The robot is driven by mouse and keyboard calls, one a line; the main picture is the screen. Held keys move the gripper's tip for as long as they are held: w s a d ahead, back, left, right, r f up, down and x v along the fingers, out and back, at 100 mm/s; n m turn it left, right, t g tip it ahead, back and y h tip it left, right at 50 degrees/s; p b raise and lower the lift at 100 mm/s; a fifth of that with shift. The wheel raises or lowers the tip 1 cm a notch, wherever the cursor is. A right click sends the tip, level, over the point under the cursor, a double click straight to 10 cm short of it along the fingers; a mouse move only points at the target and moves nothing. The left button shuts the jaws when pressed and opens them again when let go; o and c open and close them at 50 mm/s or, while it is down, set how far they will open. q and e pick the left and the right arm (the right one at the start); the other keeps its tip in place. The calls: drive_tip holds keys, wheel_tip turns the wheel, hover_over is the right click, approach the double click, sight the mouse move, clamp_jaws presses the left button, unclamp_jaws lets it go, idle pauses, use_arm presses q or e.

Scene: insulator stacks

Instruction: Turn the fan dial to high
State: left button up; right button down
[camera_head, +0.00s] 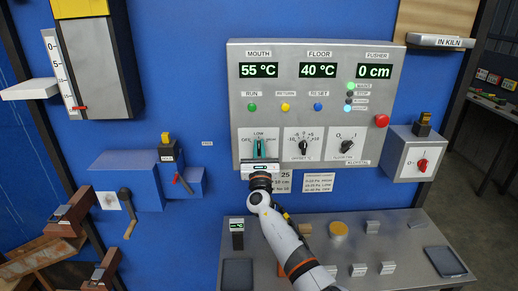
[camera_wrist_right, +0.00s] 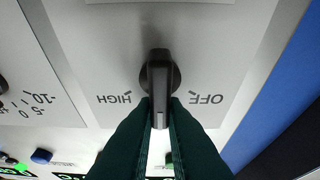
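The fan dial (camera_wrist_right: 160,75) is a dark knob on a pale plate, with OFF at right and HIGH at left in the right wrist view. Its bar stands straight, midway between these two marks. In the head view its plate (camera_head: 243,135) reads OFF, LOW and HIGH, with LOW at the top; the knob is hidden there. My right gripper (camera_wrist_right: 160,122) has its dark green fingers close on both sides of the bar's end and looks shut on it. It also covers the dial in the head view (camera_head: 259,146). My left gripper is not in view.
Two more dials, a black one (camera_head: 303,146) and another (camera_head: 347,146), sit right of the fan dial. A red button (camera_head: 381,120) and a red switch (camera_head: 422,165) are farther right. A sloped desk (camera_head: 400,228) with several blocks lies below. A blue box with a lever stands left.

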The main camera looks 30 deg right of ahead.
drive_tip(key=m+g+h+b, duration=0.1)
drive_tip(key=m+b, duration=0.1)
drive_tip(key=m, duration=0.2)
drive_tip(key=m+g+h+b, duration=0.1)
drive_tip(key=m+g+b, duration=0.1)
drive_tip(key=m+b, duration=0.1)
drive_tip(key=m+g+h+b, duration=0.2)
drive_tip(key=m+b, duration=0.1)
drive_tip(key=m, duration=0.2)
drive_tip(key=shift+s+d+f+m, duration=0.2)
drive_tip(key=shift+d+f+m, duration=0.1)
drive_tip(key=shift+f+m, duration=0.1)
drive_tip(key=shift+d+m+g+b, duration=0.1)
drive_tip(key=shift+m+g+b, duration=0.85)
drive_tip(key=shift+m, duration=0.75)
drive_tip(key=c, duration=1.5)
unclamp_jaws()
drive_tip(key=shift+s, duration=0.1)
